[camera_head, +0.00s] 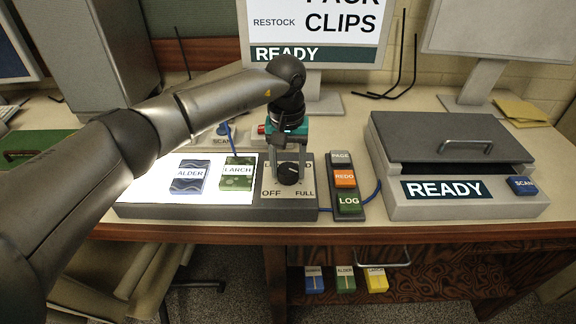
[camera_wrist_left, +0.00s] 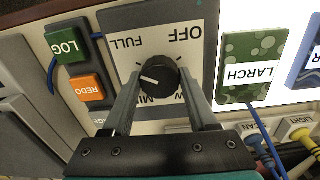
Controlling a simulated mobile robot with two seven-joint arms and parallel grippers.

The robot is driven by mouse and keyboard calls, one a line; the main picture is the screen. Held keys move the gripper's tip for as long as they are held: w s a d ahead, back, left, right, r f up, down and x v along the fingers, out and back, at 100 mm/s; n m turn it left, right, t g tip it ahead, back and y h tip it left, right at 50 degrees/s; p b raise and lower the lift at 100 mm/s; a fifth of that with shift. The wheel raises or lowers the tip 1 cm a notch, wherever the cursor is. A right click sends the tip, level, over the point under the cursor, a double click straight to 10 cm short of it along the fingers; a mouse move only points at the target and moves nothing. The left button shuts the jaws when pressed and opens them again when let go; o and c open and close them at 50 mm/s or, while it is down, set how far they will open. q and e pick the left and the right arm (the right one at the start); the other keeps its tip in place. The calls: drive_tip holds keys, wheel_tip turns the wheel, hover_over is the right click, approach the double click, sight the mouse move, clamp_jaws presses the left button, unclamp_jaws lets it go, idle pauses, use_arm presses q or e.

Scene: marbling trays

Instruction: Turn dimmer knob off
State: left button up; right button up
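The black dimmer knob (camera_head: 289,174) sits on a grey panel (camera_head: 308,214) marked OFF at lower left and FULL at lower right. In the wrist view the knob (camera_wrist_left: 158,76) has a white pointer mark toward the left, between the partly hidden MID label and FULL, away from OFF. My left gripper (camera_head: 289,176) points down over the panel with one finger on each side of the knob. My right gripper is in neither view.
A lit pad (camera_head: 145,187) holding the ALDER (camera_head: 189,177) and LARCH (camera_head: 237,174) packets lies left of the knob. A PAGE, REDO and LOG button strip (camera_head: 347,216) stands close on the right. A grey READY unit (camera_head: 455,165) is farther right.

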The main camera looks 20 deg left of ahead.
use_arm(q)
drive_tip(key=c, duration=0.8)
drive_tip(key=shift+c, duration=0.2)
